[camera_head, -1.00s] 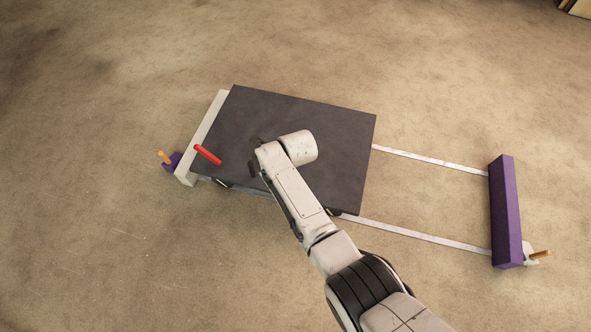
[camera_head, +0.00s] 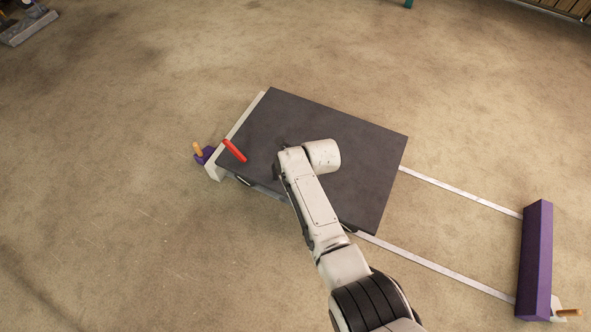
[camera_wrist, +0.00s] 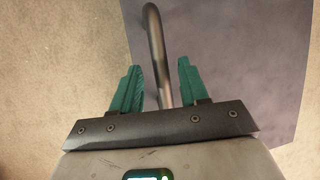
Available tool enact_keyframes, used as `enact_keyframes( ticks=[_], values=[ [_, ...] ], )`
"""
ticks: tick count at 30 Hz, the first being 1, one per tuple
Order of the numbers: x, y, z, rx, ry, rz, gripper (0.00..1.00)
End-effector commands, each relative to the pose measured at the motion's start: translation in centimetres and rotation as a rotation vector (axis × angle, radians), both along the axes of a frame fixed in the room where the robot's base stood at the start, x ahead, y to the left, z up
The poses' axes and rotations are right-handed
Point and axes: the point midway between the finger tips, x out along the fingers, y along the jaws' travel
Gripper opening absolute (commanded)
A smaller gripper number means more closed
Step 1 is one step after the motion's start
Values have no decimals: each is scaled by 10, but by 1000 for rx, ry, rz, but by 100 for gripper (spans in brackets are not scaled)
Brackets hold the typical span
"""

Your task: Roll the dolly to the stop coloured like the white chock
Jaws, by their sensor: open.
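The dolly is a dark flat deck (camera_head: 360,150) on two pale rails. Its left end lies at the white stop (camera_head: 243,122); I cannot tell whether they touch. The purple stop (camera_head: 535,262) is at the right end of the rails, well apart from the deck. The purple chock (camera_head: 206,156) sits beside the white stop, and the white chock (camera_head: 557,309) beside the purple one; both have orange pegs. A red lever (camera_head: 234,150) is at the deck's left end. My gripper (camera_wrist: 158,66) is open, its teal fingers either side of a curved metal handle (camera_wrist: 153,25) above the deck.
The pale rails (camera_head: 460,194) between deck and purple stop are clear. The brown floor (camera_head: 130,130) around is open. A grey object (camera_head: 28,27) lies at the far top left, and slatted wood (camera_head: 560,8) shows at the top right.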

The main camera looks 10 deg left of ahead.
Motion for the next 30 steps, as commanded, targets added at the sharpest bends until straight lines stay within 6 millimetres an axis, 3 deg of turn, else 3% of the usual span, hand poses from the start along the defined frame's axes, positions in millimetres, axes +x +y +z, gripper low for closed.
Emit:
enact_keyframes(
  ticks=[8, 24, 30],
  values=[
    [-1, -2, 6, -1, 1, -1, 44],
    [-23, -27, 81, -1, 0, 0, 44],
    [-28, -33, 95, -1, 0, 1, 44]
  ],
)
